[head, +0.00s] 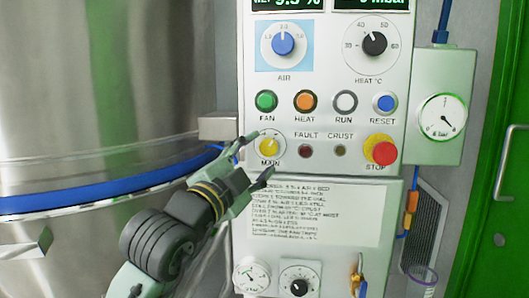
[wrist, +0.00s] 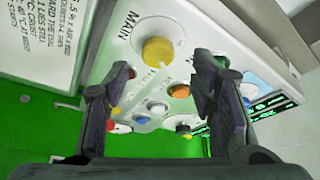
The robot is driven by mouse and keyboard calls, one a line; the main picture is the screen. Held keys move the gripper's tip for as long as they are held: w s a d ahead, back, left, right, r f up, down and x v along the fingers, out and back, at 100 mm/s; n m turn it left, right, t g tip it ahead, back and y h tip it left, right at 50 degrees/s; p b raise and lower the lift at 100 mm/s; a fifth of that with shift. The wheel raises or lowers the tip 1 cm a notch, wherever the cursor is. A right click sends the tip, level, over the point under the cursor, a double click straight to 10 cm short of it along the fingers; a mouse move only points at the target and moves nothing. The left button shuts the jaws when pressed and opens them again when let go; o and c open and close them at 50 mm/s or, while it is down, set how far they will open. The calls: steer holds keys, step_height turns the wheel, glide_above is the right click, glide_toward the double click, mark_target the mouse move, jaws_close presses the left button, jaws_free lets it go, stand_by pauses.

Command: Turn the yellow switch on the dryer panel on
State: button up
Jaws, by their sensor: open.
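The yellow switch (head: 269,147), labelled MAIN, is a round knob at the lower left of the dryer panel (head: 326,78). In the wrist view the yellow switch (wrist: 158,52) sits beyond the fingertips, between the two fingers and a little above them. A small pale mark shows on its rim there. My gripper (head: 258,158) is open and empty, its fingers reaching up and right toward the switch. It also shows in the wrist view (wrist: 165,78) with both fingers spread. I see no clear contact with the switch.
A red stop button (head: 383,152) with a yellow collar is at the panel's right. Green (head: 266,101), orange (head: 305,101) and blue (head: 385,103) buttons sit above the switch. An instruction sheet (head: 325,213) is below. A steel vessel (head: 100,80) with a blue band stands left.

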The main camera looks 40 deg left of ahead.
steer(key=r+v, duration=0.2)
steer(key=v, duration=0.8)
steer(key=shift+s, duration=0.2)
steer(key=shift+d+r, duration=0.1)
